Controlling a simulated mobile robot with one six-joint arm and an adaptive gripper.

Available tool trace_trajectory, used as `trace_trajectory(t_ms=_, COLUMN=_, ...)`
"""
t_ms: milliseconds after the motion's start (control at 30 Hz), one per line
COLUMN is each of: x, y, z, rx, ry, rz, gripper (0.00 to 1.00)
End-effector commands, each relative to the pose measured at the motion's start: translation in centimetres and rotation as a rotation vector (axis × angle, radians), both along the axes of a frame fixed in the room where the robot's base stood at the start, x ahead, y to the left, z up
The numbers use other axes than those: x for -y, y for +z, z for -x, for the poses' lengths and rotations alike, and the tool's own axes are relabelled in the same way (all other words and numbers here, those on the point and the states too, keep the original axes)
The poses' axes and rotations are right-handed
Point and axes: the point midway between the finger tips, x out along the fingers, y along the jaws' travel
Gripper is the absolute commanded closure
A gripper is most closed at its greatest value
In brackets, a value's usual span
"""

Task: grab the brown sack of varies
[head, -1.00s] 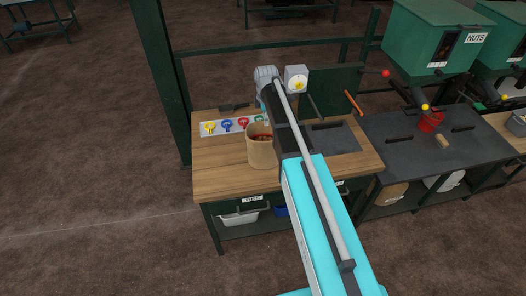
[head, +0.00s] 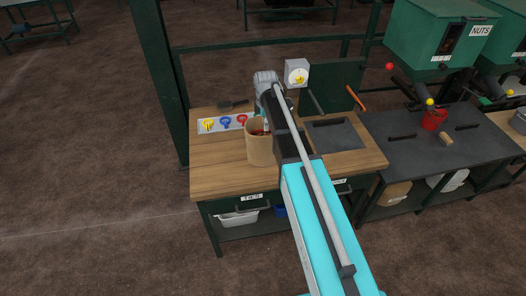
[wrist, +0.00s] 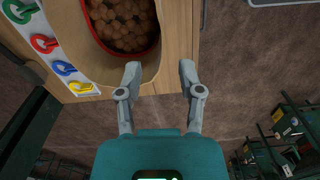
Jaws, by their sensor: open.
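The brown sack (head: 259,151) stands upright and open on the wooden workbench in the head view. The wrist view shows the sack (wrist: 86,58) from above, with round brown pieces (wrist: 122,22) inside a red rim. My gripper (wrist: 160,73) is open and empty at the sack's edge. Its left finger overlaps the sack's wall and its right finger is outside, over the bench edge. I cannot tell whether a finger touches the sack. In the head view my arm hides most of the gripper.
Coloured key-like tags (head: 226,122) lie on a white strip left of the sack. A grey box with a yellow knob (head: 297,75) stands at the back. The wooden bench top (head: 215,172) is clear at front left.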

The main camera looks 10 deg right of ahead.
Motion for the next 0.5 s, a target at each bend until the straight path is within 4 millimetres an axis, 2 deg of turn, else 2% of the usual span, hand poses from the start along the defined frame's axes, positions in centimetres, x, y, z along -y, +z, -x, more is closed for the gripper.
trace_trajectory(t_ms=33, x=0.0, y=-0.8, z=0.0, rx=0.000, ry=0.000, rz=0.000, gripper=0.52)
trace_trajectory(t_ms=200, x=0.0, y=-2.0, z=0.0, rx=0.000, ry=0.000, rz=0.000, gripper=0.52)
trace_trajectory(t_ms=500, x=-0.1, y=-2.7, z=0.0, rx=0.000, ry=0.001, rz=0.000, gripper=0.52)
